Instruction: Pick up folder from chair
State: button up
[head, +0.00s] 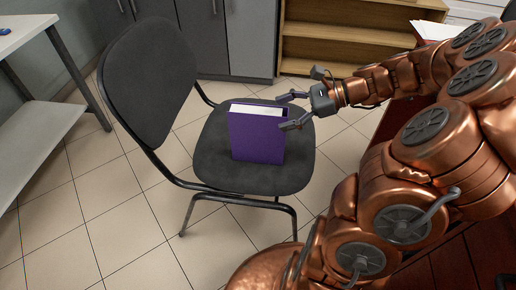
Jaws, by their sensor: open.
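A purple folder (256,137) with white pages showing along its top stands upright on the seat of a dark grey chair (292,176). The chair's backrest is at the left. My gripper (281,112) is open at the right end of the folder, near its upper edge. Its two fingers point left toward the folder, one at the far side and one by the near right corner. I cannot tell whether either finger touches the folder. Nothing is held in the gripper.
A white table (24,35) stands at the left. Grey cabinets (226,40) and a wooden shelf (335,45) are at the back. A reddish-brown desk (400,118) is at the right, partly behind my arm. Tiled floor (95,215) is clear at the front left.

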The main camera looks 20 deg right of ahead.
aim_at(285, 121)
jog(key=w+d+f+m+t+b, duration=0.1)
jog(key=d+f+m+t+b, duration=0.3)
jog(key=d, duration=0.3)
jog(key=shift+w+a+f+n+y+b, duration=0.1)
jog(key=shift+w+a+f+y+b, duration=0.45)
jog(key=shift+a+b, duration=0.25)
jog(key=shift+w+a+f+n+y+b, duration=0.1)
jog(key=shift+w+a+f+y+b, duration=0.3)
jog(key=shift+a+f+y+b, duration=0.4)
jog(key=shift+w+a+f+n+y+b, duration=0.1)
jog(key=shift+w+a+f+y+b, duration=0.45)
jog(key=shift+b, duration=0.4)
jog(key=b+x, duration=0.2)
jog(key=x, duration=0.2)
jog(key=shift+w+a+b, duration=0.1)
jog(key=shift+a+b, duration=0.05)
jog(key=shift+b, duration=0.25)
jog(key=shift+w+a+r, duration=0.1)
jog(key=shift+w+a, duration=0.15)
jog(key=shift+a, duration=0.05)
jog(key=shift+c, duration=0.4)
grip_shut()
